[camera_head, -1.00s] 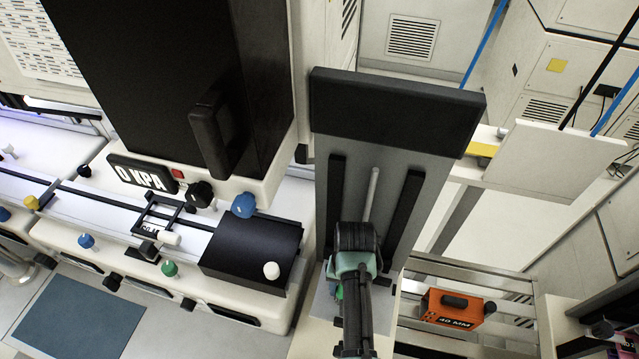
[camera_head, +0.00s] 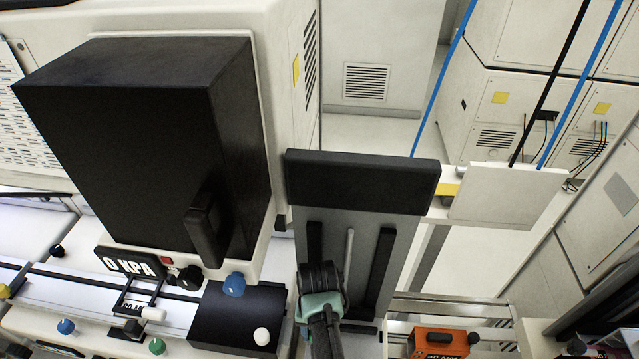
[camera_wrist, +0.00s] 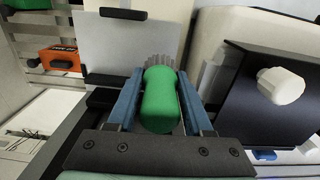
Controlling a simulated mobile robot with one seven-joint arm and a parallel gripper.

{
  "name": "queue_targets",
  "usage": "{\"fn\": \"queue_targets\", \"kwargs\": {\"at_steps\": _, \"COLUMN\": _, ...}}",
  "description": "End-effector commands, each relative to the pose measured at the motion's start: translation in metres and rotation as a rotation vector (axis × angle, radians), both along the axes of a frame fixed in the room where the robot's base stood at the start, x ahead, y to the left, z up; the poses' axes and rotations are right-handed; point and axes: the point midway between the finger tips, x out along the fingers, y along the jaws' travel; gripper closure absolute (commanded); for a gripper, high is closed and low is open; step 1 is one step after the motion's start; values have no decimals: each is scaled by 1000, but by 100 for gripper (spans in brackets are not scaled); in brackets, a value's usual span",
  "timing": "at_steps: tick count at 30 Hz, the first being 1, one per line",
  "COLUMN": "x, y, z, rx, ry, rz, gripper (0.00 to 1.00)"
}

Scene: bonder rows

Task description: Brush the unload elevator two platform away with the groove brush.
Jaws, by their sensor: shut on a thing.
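My gripper (camera_wrist: 160,88) is shut on the green handle of the groove brush (camera_wrist: 160,105) in the wrist view. The brush's grey ridged head (camera_wrist: 160,62) shows beyond the handle. The unload elevator (camera_head: 340,240) is a grey upright panel with two dark rails, a central rod and a black top block. My arm's end stands in front of its lower part in the head view and hides the gripper and brush there. A pale plate with a black bar (camera_wrist: 115,50) lies beyond the brush in the wrist view; I cannot tell if it is the platform or if the brush touches it.
A black box with a white knob (camera_head: 235,318) stands left of the elevator, below a large black cabinet (camera_head: 130,140) with a handle. An orange block (camera_head: 440,342) sits on rails to the right. A white panel (camera_head: 507,195) with cables stands at the right.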

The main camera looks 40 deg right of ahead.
Motion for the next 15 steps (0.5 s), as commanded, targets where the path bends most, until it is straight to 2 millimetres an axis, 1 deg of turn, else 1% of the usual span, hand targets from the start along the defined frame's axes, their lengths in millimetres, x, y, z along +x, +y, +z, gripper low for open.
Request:
{"fn": "queue_targets", "kwargs": {"at_steps": 1, "x": 1, "y": 0, "z": 9, "rx": -1, "ry": -1, "rz": 1, "gripper": 100}}
{"fn": "queue_targets", "kwargs": {"at_steps": 6, "x": 4, "y": 0, "z": 21, "rx": -1, "ry": -1, "rz": 2, "gripper": 100}}
{"fn": "queue_targets", "kwargs": {"at_steps": 15, "x": 4, "y": 0, "z": 22, "rx": -1, "ry": -1, "rz": 2, "gripper": 100}}
